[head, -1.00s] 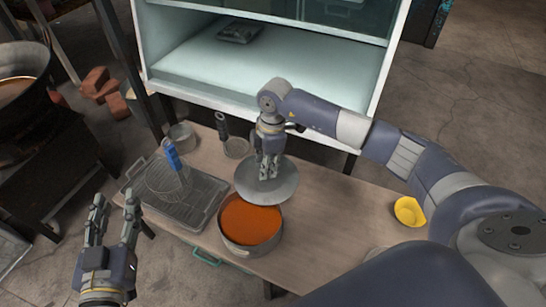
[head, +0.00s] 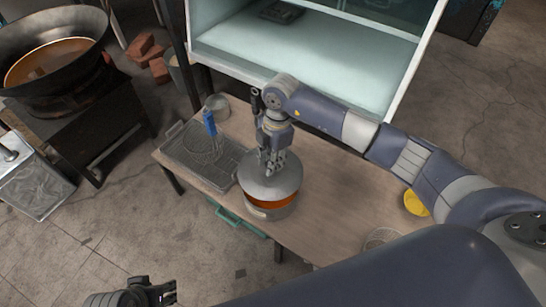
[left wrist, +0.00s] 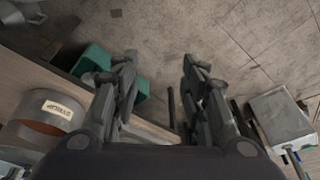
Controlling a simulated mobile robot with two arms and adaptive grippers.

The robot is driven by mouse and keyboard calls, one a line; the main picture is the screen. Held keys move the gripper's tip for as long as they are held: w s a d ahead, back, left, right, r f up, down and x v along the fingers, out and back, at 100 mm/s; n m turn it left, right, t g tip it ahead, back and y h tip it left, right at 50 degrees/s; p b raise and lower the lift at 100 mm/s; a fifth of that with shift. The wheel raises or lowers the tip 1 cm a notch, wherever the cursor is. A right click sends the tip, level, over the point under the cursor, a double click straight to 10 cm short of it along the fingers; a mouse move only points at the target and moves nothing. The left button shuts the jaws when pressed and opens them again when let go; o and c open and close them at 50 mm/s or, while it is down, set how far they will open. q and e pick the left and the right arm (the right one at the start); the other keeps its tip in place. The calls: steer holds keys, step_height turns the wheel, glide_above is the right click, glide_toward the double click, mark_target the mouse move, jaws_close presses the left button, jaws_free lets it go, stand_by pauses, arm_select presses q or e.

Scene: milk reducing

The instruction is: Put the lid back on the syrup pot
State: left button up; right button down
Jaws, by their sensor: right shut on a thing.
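The syrup pot (head: 271,213) is a round metal pot of orange syrup on the wooden table. It shows at the left of the left wrist view (left wrist: 38,134) with a label. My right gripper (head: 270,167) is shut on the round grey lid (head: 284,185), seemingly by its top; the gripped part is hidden. The lid is over the pot, covering most of the opening. Orange shows between the lid's front edge and the pot's rim, so the lid looks slightly raised. My left gripper (left wrist: 160,75) is open and empty, away from the pot.
A wire rack tray (head: 180,152) with a blue-handled strainer (head: 205,146) is left of the pot. A small metal pot (head: 217,106) stands behind. A yellow bowl (head: 415,203) is on the right. A large wok (head: 52,52) stands far left.

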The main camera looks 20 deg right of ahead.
step_height(320, 180, down, 2)
steer(key=shift+f+b, duration=0.1)
steer(key=shift+b, duration=0.8)
steer(key=shift+f+b, duration=0.8)
steer(key=shift+b, duration=0.1)
steer(key=shift+f+b, duration=0.4)
steer(key=shift+f, duration=0.35)
arm_select(q)
steer(key=w+d+r+t, duration=0.1)
steer(key=w+r+t, duration=0.2)
steer(key=w, duration=0.2)
steer(key=w+d+r+t+h, duration=0.1)
steer(key=w+d+r+t, duration=0.1)
steer(key=w, duration=0.3)
steer(key=shift+w+d+r+t+h, duration=0.2)
steer(key=shift+d+r+t+h, duration=0.1)
steer(key=shift+r+t, duration=0.3)
arm_select(e)
steer(key=shift+f, duration=0.45)
arm_select(q)
steer(key=shift+s+a+f, duration=0.2)
steer(key=shift+s+f, duration=0.05)
steer(key=shift+s+a+f+g, duration=0.15)
steer(key=shift+s+f+g, duration=0.35)
steer(key=shift+s, duration=0.15)
steer(key=shift+s+a+f+g, duration=0.25)
steer(key=shift+s+f+g, duration=0.05)
steer(key=shift+s, duration=0.3)
